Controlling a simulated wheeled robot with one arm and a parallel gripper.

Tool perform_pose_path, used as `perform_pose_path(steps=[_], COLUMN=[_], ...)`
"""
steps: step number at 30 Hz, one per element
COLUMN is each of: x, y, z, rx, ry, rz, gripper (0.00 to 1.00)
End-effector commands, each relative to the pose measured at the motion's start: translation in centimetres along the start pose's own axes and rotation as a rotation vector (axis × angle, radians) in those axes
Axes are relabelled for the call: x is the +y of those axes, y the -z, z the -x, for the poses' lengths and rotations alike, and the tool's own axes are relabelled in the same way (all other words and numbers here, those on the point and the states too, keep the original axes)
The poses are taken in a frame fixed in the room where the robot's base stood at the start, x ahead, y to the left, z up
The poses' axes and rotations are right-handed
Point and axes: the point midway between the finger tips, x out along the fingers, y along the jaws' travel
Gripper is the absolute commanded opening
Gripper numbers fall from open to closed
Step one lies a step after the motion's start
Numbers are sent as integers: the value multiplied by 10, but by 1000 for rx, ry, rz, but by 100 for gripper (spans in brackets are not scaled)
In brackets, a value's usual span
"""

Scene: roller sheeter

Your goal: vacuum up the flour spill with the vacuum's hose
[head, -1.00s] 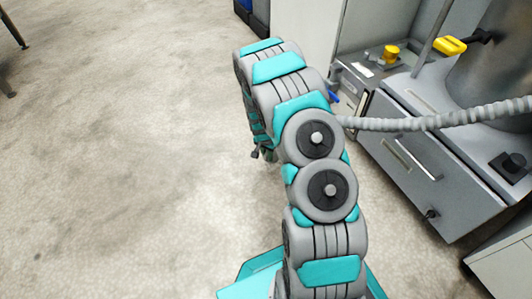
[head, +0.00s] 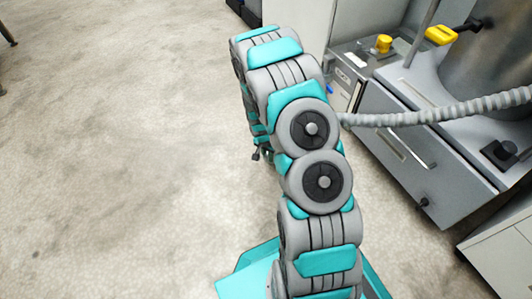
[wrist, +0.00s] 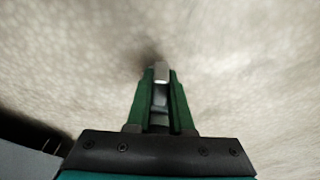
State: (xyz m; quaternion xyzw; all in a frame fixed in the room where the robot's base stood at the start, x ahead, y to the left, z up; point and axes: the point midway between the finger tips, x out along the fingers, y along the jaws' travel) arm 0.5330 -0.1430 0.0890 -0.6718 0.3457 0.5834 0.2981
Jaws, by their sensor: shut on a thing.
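In the wrist view my gripper (wrist: 160,76) has its two green fingers closed around a narrow light-grey piece (wrist: 161,101), which looks like the end of the vacuum's hose. Its tip stands out just between the fingertips, over the pale floor. In the head view the grey ribbed hose (head: 440,115) comes in from the right edge and passes behind my arm. My arm hides most of the gripper there. I cannot pick out the flour spill for certain against the pale mottled floor. A dark smudge, perhaps a shadow, lies just beyond the fingertips in the wrist view.
A grey steel machine (head: 420,150) with a drawer handle and yellow knobs stands to the right of my arm. A white cabinet (head: 500,255) is at the lower right. The floor (head: 120,150) on the left is open and clear. A dark edge shows at the wrist view's lower left.

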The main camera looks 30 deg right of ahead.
Motion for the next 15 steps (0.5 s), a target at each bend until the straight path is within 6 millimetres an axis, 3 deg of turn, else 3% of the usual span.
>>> perform_pose_path(steps=[15], x=[5], y=[0], z=[17], rx=[4], ry=[4], rz=[0], gripper=[0])
